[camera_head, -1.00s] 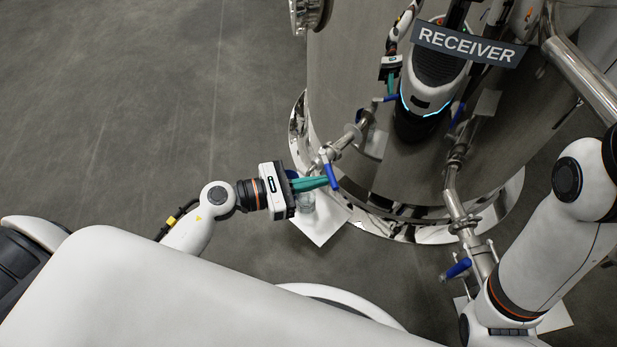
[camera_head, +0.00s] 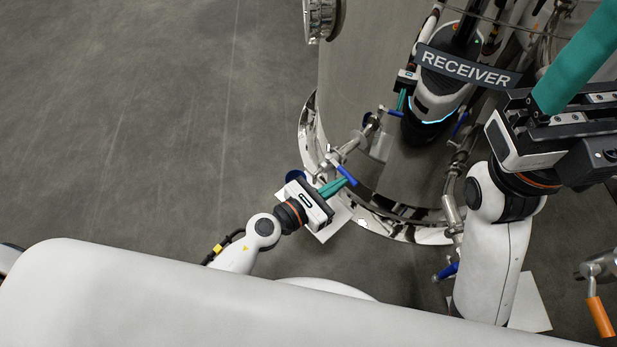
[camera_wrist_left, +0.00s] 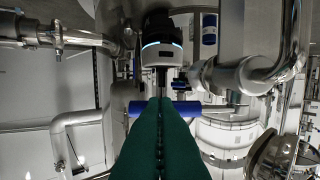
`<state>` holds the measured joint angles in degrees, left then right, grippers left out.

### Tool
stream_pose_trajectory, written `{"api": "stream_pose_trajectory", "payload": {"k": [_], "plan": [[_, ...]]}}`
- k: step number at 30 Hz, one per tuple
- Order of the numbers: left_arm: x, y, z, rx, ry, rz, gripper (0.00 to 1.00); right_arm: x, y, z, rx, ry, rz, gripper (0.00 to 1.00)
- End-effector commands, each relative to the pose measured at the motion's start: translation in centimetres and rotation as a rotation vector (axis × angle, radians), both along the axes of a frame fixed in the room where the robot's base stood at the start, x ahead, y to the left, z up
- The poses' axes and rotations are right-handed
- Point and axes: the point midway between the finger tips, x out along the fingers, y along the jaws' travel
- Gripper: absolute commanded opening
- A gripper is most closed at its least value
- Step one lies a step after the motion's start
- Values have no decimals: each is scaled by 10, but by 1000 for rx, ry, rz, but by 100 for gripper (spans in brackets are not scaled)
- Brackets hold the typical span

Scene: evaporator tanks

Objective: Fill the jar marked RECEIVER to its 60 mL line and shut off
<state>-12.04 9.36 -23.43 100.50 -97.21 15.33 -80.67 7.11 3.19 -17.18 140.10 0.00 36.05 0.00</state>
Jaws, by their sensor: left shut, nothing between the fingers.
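In the left wrist view the blue handle (camera_wrist_left: 190,108) lies across just beyond the fingertips (camera_wrist_left: 160,102). No jar is visible; the area under my left gripper is hidden. My right gripper (camera_head: 580,60) is raised at the upper right, its fingertips cut off by the frame.
A white sheet (camera_head: 338,222) lies on the floor under the left valve. A second blue-handled valve (camera_head: 446,271) is beside my right arm, near another white sheet (camera_head: 530,305). An orange handle (camera_head: 600,316) is at lower right. The floor at left is clear.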

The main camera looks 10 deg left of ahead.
Motion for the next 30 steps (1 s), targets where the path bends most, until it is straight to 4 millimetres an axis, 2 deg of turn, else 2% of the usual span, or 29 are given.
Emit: {"api": "stream_pose_trajectory", "payload": {"k": [9, 23, 26, 30], "plan": [[2, -8, 0, 0, 0, -9, 0, 1, 0, -2, 1, 10, 1, 64], [1, -7, -1, 0, 0, -10, 0, 0, 0, -2, 1, 10, 1, 64], [-5, -2, -1, 0, 2, -10, 0, 1, 0, -2, 1, 10, 1, 64], [-23, 13, 2, 2, 3, -11, 0, 1, 0, -3, 1, 11, 1, 64]]}}
